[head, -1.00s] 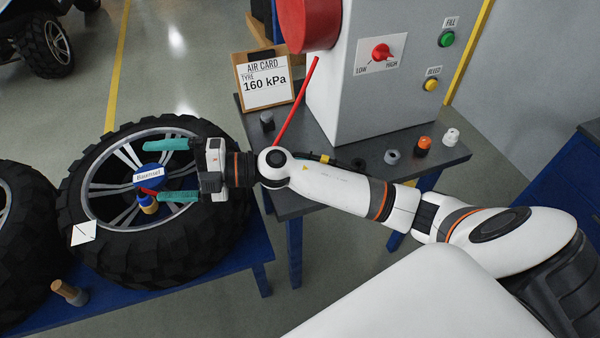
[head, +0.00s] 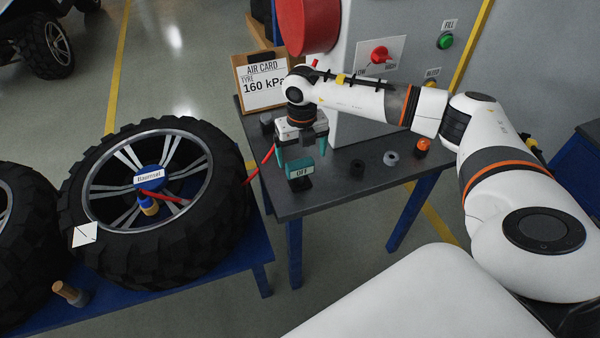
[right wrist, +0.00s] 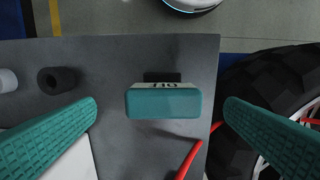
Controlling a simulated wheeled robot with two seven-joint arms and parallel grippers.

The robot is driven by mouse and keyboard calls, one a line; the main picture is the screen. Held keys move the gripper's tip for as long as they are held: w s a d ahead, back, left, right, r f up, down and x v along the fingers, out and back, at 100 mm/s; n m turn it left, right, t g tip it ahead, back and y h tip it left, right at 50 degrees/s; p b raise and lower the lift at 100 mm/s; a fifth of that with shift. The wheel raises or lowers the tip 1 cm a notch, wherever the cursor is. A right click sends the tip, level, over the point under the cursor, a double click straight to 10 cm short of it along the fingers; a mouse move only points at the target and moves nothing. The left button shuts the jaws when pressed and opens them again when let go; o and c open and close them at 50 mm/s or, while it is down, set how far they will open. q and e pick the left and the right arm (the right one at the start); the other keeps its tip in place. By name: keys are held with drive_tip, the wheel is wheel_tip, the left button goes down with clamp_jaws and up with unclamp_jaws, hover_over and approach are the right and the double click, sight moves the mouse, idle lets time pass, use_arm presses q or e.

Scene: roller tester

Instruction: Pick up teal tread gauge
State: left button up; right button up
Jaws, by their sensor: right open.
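The teal tread gauge (head: 301,170) stands upright on the grey table, its pale face reading "OFF", on a small dark foot. In the right wrist view the gauge (right wrist: 163,103) sits centred between the fingers, its teal top towards the camera. My right gripper (head: 303,158) has teal fingers and points down over the gauge. In the right wrist view my right gripper (right wrist: 162,105) is open, with a clear gap between each finger and the gauge. My left gripper is not in view.
The grey table (head: 335,193) also holds black (head: 357,167), grey (head: 391,158) and orange-topped (head: 422,148) caps. The white machine (head: 390,95) and air card (head: 264,85) stand behind. A red hose (head: 258,168) runs near the gauge to the tyre (head: 215,220) at left.

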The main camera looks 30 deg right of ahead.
sight(300, 162)
drive_tip(key=shift+w+a+f+p, duration=0.1)
drive_tip(key=shift+f+p, duration=0.2)
drive_tip(key=shift+f, duration=1.25)
drive_tip(key=shift+w+f+p, duration=0.1)
drive_tip(key=shift+f+p, duration=0.2)
drive_tip(key=shift+f, duration=1.25)
drive_tip(key=shift+c, duration=0.5)
drive_tip(key=c, duration=1.2)
